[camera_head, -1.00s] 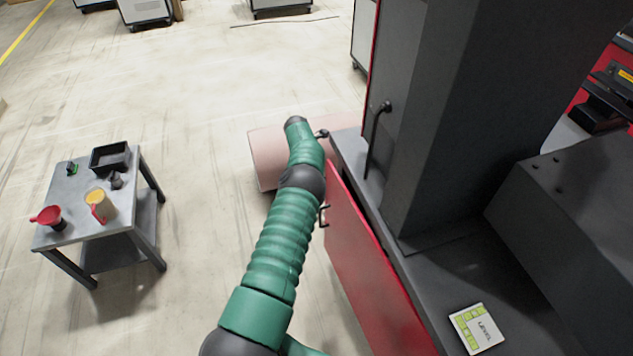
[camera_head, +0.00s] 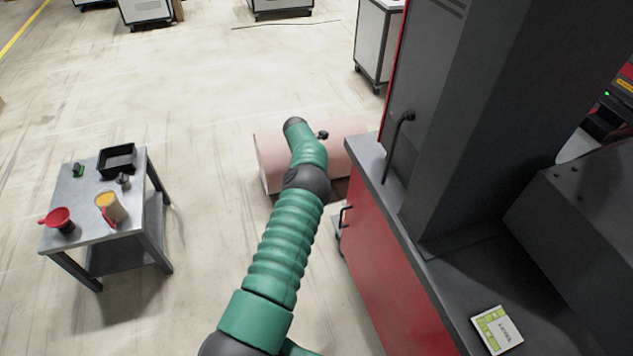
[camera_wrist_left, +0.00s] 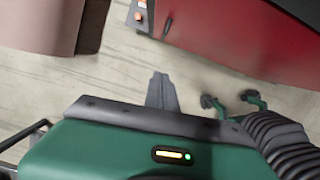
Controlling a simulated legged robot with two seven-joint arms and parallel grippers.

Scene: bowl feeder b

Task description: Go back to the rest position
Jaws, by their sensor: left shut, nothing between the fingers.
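My left gripper (camera_wrist_left: 162,92) shows in the left wrist view, with its dark fingers together and nothing between them. It is above the pale floor, apart from the red cabinet front and the pink object. In the head view my green arm (camera_head: 280,240) reaches from the bottom middle up to the picture's centre, left of the red cabinet (camera_head: 375,265). The gripper's fingers cannot be made out there. My right gripper is in neither view.
A grey table (camera_head: 85,225) at left holds a black tray (camera_head: 117,160), a red funnel-like cup (camera_head: 60,219) and a yellow-filled jug (camera_head: 110,207). A pink rounded object (camera_head: 270,165) lies beyond my arm. A dark machine (camera_head: 480,130) stands right. The floor between is clear.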

